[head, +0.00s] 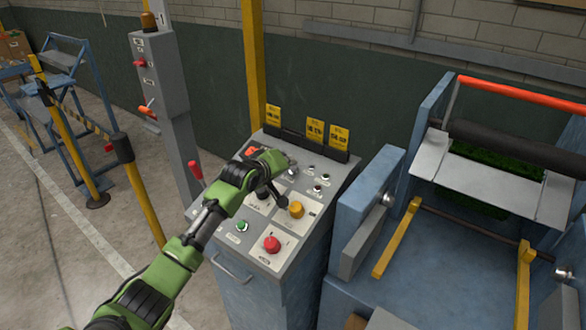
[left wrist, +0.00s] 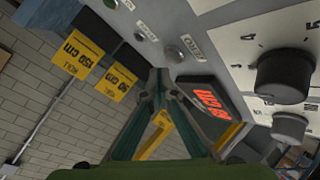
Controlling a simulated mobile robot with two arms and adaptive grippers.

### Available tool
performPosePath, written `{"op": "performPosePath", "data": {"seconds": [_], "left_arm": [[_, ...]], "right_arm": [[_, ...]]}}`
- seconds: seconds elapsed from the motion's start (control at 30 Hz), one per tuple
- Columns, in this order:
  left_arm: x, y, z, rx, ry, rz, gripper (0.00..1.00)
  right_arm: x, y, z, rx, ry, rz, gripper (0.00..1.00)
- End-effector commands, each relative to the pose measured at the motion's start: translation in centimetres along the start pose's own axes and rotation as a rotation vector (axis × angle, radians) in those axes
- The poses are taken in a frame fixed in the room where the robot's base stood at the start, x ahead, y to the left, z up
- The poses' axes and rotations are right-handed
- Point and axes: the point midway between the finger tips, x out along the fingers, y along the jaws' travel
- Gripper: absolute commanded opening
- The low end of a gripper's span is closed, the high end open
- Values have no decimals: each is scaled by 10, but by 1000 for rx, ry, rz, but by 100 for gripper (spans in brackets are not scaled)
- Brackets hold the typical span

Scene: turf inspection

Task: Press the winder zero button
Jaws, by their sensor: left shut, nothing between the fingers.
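The grey control console (head: 225,262) stands in the middle of the head view, with buttons and knobs on its sloped top. My left gripper (head: 287,168) is over its upper part, shut and empty. In the left wrist view the closed fingertips (left wrist: 158,76) are close to a small round grey-green button (left wrist: 172,55), beside a display with red digits (left wrist: 208,110). I cannot tell whether they touch. My right gripper is out of view.
A red button (head: 272,244), a yellow button (head: 296,209) and a green button (head: 242,226) sit lower on the panel. Yellow roll tags (head: 314,129) stand along its back edge. A blue machine with a roller (head: 510,150) is at the right. A post with a grey box (head: 160,75) stands left.

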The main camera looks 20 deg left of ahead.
Motion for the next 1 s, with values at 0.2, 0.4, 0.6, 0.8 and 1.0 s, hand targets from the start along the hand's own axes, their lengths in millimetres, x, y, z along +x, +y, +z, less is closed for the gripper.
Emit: {"op": "performPosePath", "data": {"seconds": [0.2, 0.4, 0.6, 0.8, 1.0], "left_arm": [[5, -4, 4, -1, -1, -1, 0], [5, -4, 4, 0, 0, -1, 0], [5, -4, 4, 0, 0, -1, 0], [7, -5, 5, 0, 0, -1, 0], [8, -6, 6, 0, 0, 0, 0]], "right_arm": [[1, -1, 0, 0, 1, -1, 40], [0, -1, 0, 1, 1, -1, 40], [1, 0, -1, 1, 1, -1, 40], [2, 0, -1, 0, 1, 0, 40], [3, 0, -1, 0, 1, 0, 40]]}}
